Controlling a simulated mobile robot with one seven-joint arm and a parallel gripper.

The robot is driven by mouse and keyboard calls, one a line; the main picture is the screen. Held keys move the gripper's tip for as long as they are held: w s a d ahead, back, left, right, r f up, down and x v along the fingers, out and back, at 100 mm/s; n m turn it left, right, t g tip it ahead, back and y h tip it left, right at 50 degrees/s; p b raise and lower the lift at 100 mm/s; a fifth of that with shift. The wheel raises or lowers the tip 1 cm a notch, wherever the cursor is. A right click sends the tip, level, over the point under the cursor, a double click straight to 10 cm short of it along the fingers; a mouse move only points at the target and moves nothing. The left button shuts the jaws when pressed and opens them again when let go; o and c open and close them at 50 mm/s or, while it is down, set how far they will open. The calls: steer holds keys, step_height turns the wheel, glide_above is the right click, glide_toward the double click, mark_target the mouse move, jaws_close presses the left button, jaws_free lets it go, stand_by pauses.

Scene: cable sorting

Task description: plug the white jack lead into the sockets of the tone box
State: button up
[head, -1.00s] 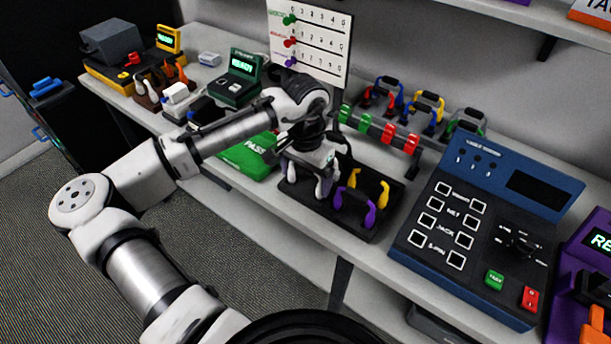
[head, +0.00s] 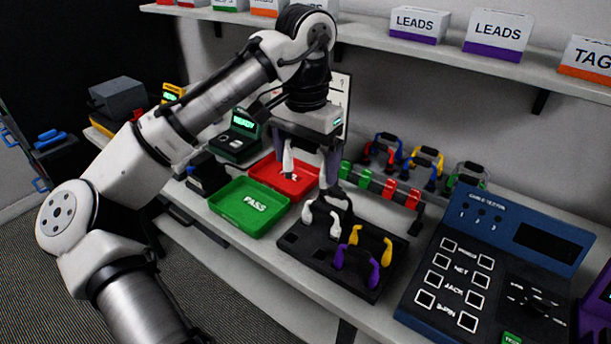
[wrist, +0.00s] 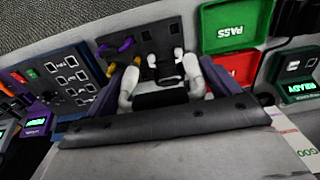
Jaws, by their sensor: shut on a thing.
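My gripper (head: 308,150) is shut on a white lead (head: 287,160), held above the back of the bench, clear of the black lead tray (head: 290,240). In the wrist view the held lead's black grip (wrist: 160,97) lies between the fingers, with a white plug end (wrist: 128,88) at either side. Another white lead (head: 308,214) with a black handle stands in the tray. I cannot tell which unit is the tone box. A green unit with a lit READY display (head: 240,138) stands at the back left, and a purple one (wrist: 38,125) shows in the wrist view.
A blue cable tester (head: 475,270) fills the right of the bench. A green PASS tray (head: 262,226) and a red tray (head: 268,172) lie left of the lead tray. A rail with green and red pieces (head: 375,183) stands behind it. A shelf (head: 420,50) hangs above.

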mark_target(305, 142)
steer(key=shift+r+p, duration=1.7)
steer(key=shift+p, duration=0.4)
steer(key=shift+f, duration=0.1)
